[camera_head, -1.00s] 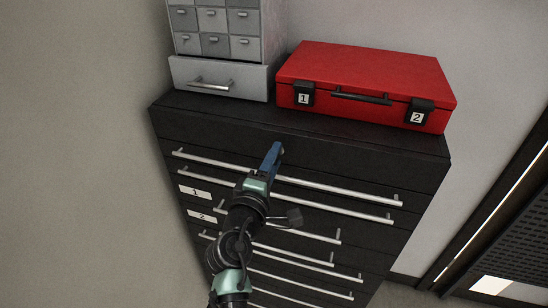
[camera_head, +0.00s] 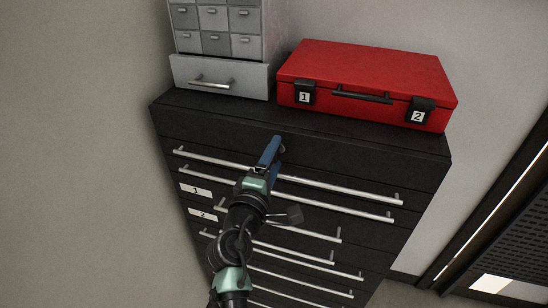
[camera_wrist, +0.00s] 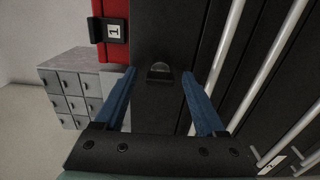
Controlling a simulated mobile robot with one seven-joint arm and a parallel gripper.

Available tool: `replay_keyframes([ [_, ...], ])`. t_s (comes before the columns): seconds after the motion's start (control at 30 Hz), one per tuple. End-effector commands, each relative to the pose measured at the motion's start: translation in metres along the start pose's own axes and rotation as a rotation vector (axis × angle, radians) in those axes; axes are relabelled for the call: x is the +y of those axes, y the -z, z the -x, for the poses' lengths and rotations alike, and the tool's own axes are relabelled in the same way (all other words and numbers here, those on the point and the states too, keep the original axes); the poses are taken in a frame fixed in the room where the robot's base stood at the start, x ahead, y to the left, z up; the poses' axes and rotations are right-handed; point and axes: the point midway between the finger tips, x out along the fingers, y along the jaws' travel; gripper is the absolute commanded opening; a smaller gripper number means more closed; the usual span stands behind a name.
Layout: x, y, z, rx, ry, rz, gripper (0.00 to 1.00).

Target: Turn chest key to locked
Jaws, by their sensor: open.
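The chest is a black drawer cabinet (camera_head: 350,157) with long silver handles. In the wrist view a small key (camera_wrist: 160,72) with a rounded, pale grey head and a dark base stands out from the cabinet's black front (camera_wrist: 155,110). In the head view my gripper hides it. My gripper (camera_head: 276,145) is in front of the cabinet's upper front panel. Its blue fingers (camera_wrist: 158,85) are open in the wrist view, one on each side of the key in the picture. I cannot tell whether they touch it.
A red case (camera_head: 365,75) with latches labelled 1 and 2 stands on the cabinet top. A grey small-drawer unit (camera_head: 222,75) stands left of it. Long drawer handles (camera_head: 345,189) run just below and right of my gripper.

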Motion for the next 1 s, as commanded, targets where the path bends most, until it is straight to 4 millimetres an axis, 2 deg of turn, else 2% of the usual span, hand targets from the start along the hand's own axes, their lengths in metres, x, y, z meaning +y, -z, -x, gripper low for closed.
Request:
replay_keyframes([
  [0.17,-0.001,0.000,0.003,-0.001,0.001,-0.001,0.72],
  [0.27,-0.002,0.000,0.011,0.000,0.001,-0.002,0.72],
  [0.8,-0.003,0.001,0.107,0.002,0.001,-0.001,0.72],
  [1.0,-0.001,0.000,0.126,0.001,0.000,0.000,0.72],
])
